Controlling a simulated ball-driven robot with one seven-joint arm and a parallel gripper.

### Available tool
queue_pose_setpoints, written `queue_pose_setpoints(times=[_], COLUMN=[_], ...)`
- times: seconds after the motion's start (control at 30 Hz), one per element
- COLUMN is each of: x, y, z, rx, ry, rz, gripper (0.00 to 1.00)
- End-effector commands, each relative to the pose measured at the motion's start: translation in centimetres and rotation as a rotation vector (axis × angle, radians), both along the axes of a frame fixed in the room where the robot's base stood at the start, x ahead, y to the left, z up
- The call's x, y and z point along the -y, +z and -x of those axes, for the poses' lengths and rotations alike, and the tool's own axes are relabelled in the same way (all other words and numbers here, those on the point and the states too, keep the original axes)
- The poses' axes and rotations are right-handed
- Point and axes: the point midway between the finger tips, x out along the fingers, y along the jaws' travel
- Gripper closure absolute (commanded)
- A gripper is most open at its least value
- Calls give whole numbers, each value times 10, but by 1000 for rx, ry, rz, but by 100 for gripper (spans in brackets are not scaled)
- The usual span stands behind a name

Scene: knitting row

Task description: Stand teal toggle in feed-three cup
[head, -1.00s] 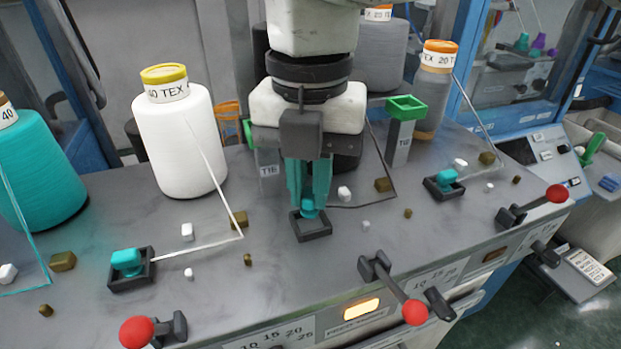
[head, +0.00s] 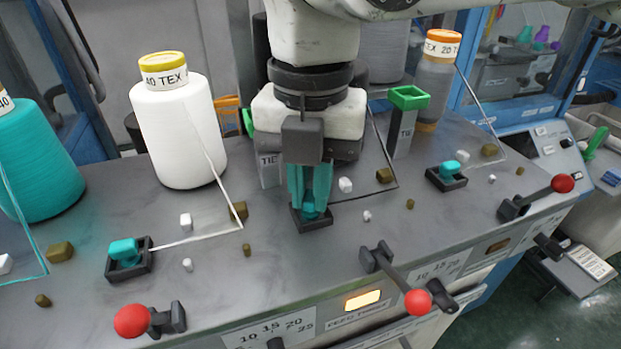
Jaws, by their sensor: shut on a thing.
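My gripper (head: 312,203) points down at the middle black square cup (head: 313,226), with its teal fingers reaching the cup. It is shut on a teal toggle (head: 311,211), which is low between the fingertips, in or just at the cup. The fingers hide most of it. Another teal toggle (head: 124,250) is in the left black cup (head: 131,270). A third teal toggle (head: 450,167) is in the right black cup (head: 447,181). No readable label shows which cup is feed three.
A white yarn cone (head: 178,130) stands behind left, a teal cone (head: 36,165) at far left. A green-topped grey post (head: 402,125) stands right of my gripper. Red-knobbed levers (head: 417,301) line the front edge. A lit amber lamp (head: 362,299) is below the middle cup.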

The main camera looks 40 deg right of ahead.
Motion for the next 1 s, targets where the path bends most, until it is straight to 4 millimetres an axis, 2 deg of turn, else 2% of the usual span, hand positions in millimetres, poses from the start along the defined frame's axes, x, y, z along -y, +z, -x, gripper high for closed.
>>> queue_pose_setpoints(times=[0.3,0.33,0.63,0.87,1.0], x=[0,0,0,0,0], y=[-2,-2,-2,-1,8], z=[0,0,0,0,-1], rx=[0,0,1,1,3], ry=[0,0,0,0,-1], rz=[0,0,-1,-1,-1], gripper=[100,83,55,55,55])
